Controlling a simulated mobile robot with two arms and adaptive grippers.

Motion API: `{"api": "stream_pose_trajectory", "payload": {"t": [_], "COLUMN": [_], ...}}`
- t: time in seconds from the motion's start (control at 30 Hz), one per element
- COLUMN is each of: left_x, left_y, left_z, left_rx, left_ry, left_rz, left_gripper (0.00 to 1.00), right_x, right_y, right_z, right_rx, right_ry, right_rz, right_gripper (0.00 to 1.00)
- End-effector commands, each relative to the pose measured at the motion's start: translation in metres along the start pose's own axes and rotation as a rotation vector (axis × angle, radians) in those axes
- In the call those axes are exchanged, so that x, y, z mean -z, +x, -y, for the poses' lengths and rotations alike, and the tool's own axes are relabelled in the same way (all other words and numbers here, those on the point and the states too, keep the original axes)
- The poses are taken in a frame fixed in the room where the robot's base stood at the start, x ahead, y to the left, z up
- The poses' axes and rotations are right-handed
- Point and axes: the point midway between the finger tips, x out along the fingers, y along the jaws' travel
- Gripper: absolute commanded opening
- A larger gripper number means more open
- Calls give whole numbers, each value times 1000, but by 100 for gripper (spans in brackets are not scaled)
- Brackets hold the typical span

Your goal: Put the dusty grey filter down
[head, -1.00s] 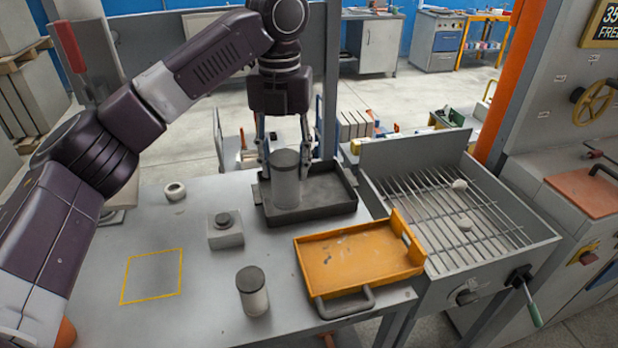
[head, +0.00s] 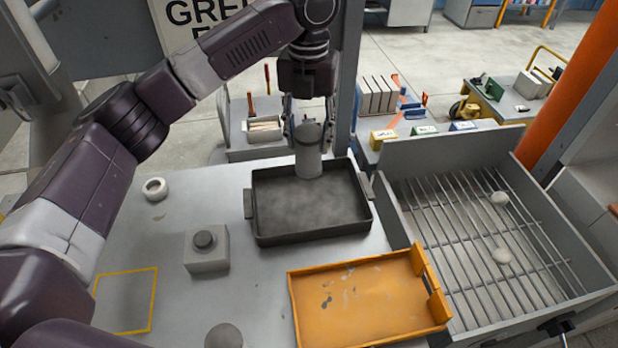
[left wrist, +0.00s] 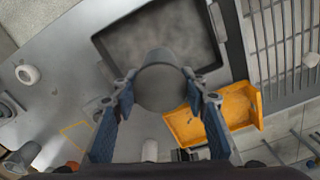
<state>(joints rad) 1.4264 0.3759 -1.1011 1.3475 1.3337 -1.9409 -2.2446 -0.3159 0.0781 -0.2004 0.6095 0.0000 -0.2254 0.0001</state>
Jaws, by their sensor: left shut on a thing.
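My left gripper (head: 307,134) is shut on a grey cylindrical filter (head: 309,158), held upright. In the head view the filter overlaps the far rim of a dark, shallow tray (head: 247,206); I cannot tell whether it touches the tray. In the left wrist view the filter's round dark top (left wrist: 160,87) sits between my fingers, with the tray (left wrist: 118,84) beyond it. The tray floor looks dusty grey and otherwise empty. A second grey-topped cylinder (head: 224,337) stands at the near table edge, partly cut off. My right gripper is not in view.
An orange tray (head: 365,300) lies near right, beside a grated metal box (head: 470,235) with pale lumps. A grey block with a knob (head: 206,248) and a white ring (head: 155,189) stand on the left. A yellow-outlined square (head: 125,300) is bare.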

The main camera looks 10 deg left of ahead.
Motion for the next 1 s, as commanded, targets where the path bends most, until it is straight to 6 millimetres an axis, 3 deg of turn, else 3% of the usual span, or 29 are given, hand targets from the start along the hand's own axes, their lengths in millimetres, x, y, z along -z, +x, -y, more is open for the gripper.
{"api": "stream_pose_trajectory", "payload": {"t": [0.1,0.3,0.47,0.7,1.0], "left_x": [1,1,0,0,0], "left_y": [30,69,82,116,122], "left_z": [-1,-1,-1,-1,0], "left_rx": [-2,-1,-1,-1,0], "left_ry": [-1,-1,-2,-1,0], "left_rz": [-4,-1,1,0,2], "left_gripper": [7,7,7,7,7], "right_x": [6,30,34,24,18], "right_y": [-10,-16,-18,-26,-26], "right_z": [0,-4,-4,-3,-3], "right_rx": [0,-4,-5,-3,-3], "right_ry": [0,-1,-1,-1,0], "right_rz": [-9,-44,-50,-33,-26], "right_gripper": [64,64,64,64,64]}}
